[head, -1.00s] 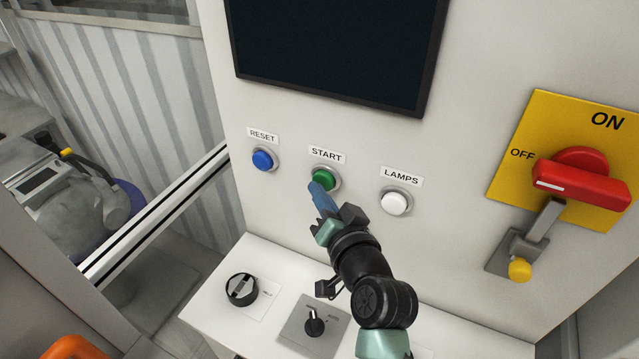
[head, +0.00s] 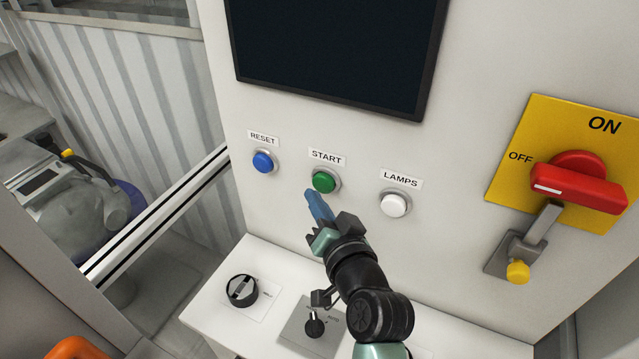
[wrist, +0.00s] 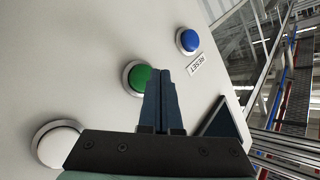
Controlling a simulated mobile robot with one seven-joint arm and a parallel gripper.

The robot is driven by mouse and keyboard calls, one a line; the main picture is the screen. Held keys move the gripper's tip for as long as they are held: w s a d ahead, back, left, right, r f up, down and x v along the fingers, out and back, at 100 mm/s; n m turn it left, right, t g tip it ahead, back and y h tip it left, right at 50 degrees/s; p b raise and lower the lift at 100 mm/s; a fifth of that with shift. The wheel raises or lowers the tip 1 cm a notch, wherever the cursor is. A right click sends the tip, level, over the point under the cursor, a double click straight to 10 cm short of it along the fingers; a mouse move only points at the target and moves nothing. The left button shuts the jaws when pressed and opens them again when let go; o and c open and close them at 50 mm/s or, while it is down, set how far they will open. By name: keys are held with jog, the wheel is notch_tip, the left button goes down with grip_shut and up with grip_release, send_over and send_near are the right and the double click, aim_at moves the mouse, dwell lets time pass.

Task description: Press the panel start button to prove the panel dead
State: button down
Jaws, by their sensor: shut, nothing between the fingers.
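The green start button (head: 324,181) sits in a metal ring under the START label on the white panel (head: 300,110). My gripper (head: 311,196) is shut and empty, its blue fingertips just below and left of the button in the head view. In the wrist view the shut fingers (wrist: 160,72) partly overlap the right side of the green button (wrist: 138,77). A gap between the fingertips and the button seems to show in the head view; its depth is hard to tell. The screen (head: 335,50) above is dark.
A blue RESET button (head: 263,161) is left of START and a white LAMPS button (head: 395,204) is right. A red rotary handle (head: 580,182) on a yellow plate is far right. Below, a white ledge (head: 215,310) carries a black knob (head: 241,290) and a selector switch (head: 314,323).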

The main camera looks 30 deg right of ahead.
jog(key=shift+s+a+p, duration=0.65)
jog(key=shift+s+a, duration=0.3)
jog(key=shift+a, duration=0.25)
jog(key=shift+s+a+p, duration=0.65)
jog(key=shift+s+a, duration=0.25)
jog(key=shift+a, duration=0.25)
jog(key=w+a+r+n+t+y+b, duration=0.1)
jog(key=a+r+n+t, duration=0.25)
jog(key=r, duration=0.85)
jog(key=w+a+r+n+t+b, duration=0.15)
jog(key=a+r, duration=0.25)
jog(key=r, duration=0.8)
jog(key=s+a+r+n+t, duration=0.2)
jog(key=s+r, duration=0.4)
jog(key=r, duration=0.3)
jog(key=s+a+r+n+t+y, duration=0.1)
jog(key=s+a+r+t, duration=0.3)
jog(key=r, duration=0.6)
jog(key=shift+s+a+r+n+b, duration=0.2)
jog(key=shift+s+a+n+b, duration=0.25)
jog(key=shift+s, duration=0.6)
